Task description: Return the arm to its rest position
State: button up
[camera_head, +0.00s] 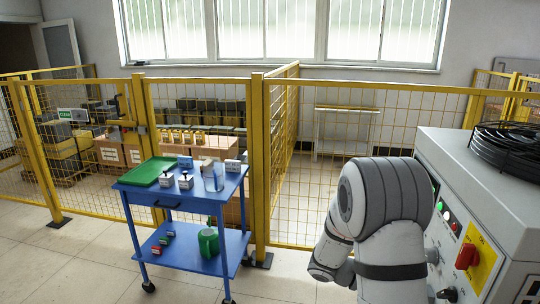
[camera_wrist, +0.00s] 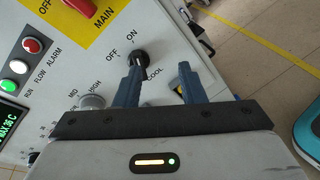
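My arm (camera_head: 385,215) is bent at the right of the head view, in front of the heater cabinet (camera_head: 490,190). The gripper itself does not show clearly there. In the wrist view my gripper (camera_wrist: 160,68) has its two blue fingers apart, with nothing held between them. The cabinet's panel (camera_wrist: 105,55) lies close beyond the fingers. A black ON/OFF knob (camera_wrist: 139,58) shows just past the left fingertip; I cannot tell whether they touch. A grey MID/HIGH knob (camera_wrist: 92,102) is left of that finger.
The red main switch (camera_head: 467,257) and lit buttons (camera_head: 445,215) are on the cabinet front. A blue cart (camera_head: 150,195) with a green tray (camera_head: 150,171) stands left. A yellow mesh fence (camera_head: 258,170) runs behind. Floor (camera_head: 290,285) between cart and arm is clear.

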jog(key=s+a+r+m+t+y+p, duration=0.1)
jog(key=s+a+r+m+t+y, duration=0.1)
jog(key=s+a+r+y, duration=0.2)
jog(key=s+a+r+m+t+y+p, duration=0.2)
jog(key=s+a+r+t+y, duration=0.1)
jog(key=a, duration=0.5)
jog(key=s+a+r+m+t+y+p, duration=0.2)
jog(key=s+a+r+m+t+y, duration=0.1)
jog(key=s+a+r+y, duration=0.2)
jog(key=a+y, duration=0.2)
jog(key=shift+y, duration=0.3)
jog(key=shift+r, duration=0.1)
